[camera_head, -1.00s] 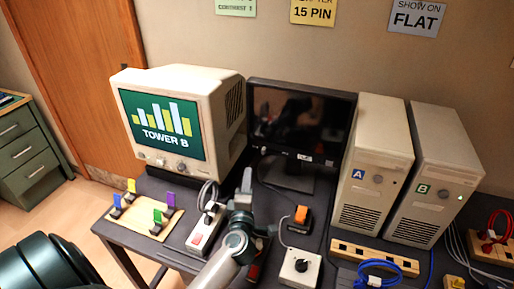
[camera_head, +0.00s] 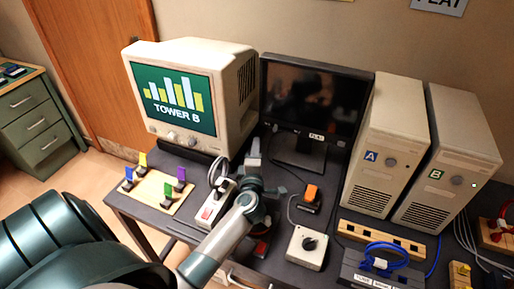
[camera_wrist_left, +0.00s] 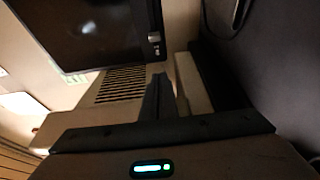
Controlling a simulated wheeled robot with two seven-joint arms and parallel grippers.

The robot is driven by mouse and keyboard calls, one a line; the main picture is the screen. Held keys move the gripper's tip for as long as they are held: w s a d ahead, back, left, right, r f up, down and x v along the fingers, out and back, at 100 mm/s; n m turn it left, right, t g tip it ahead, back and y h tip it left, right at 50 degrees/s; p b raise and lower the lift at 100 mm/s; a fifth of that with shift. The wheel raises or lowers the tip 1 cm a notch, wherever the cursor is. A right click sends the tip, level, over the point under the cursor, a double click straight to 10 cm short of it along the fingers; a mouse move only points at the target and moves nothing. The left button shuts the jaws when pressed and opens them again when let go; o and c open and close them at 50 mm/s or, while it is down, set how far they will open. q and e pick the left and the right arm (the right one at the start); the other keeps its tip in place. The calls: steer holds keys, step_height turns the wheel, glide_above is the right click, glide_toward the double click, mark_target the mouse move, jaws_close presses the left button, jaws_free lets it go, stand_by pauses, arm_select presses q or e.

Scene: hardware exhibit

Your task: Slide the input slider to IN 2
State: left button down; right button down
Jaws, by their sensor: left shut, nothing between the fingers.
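The flat black monitor (camera_head: 310,100) stands upright at the back of the table, its screen dark. A small pale label (camera_head: 316,136) sits on its lower bezel. In the left wrist view, the monitor's dark screen (camera_wrist_left: 85,25) fills the upper left, with a small pale knob-like piece (camera_wrist_left: 153,38) on its bezel; I cannot tell if this is the input slider. My left gripper (camera_head: 253,152) is shut and empty, in front of the black monitor's lower left. Its fingers (camera_wrist_left: 165,85) point toward the bezel, apparently short of the knob. No IN 2 marking is readable. My right gripper is not visible.
A beige monitor (camera_head: 190,100) showing "TOWER B" stands at left. Towers A (camera_head: 385,145) and B (camera_head: 455,150) stand at right. A dial box (camera_head: 307,247), a power strip (camera_head: 212,208) and a board of coloured switches (camera_head: 155,192) lie in front.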

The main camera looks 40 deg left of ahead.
mark_target(275, 128)
arm_select(q)
steer(key=w, duration=0.2)
steer(key=w+p, duration=0.1)
steer(key=w, duration=0.1)
steer(key=w+a, duration=0.1)
steer(key=w, duration=0.2)
steer(key=shift+w+d, duration=0.1)
steer(key=shift+d, duration=0.3)
steer(key=d, duration=0.2)
steer(key=w+d+p, duration=0.1)
steer(key=d, duration=0.1)
steer(key=shift+d, duration=0.3)
steer(key=shift+a, duration=0.1)
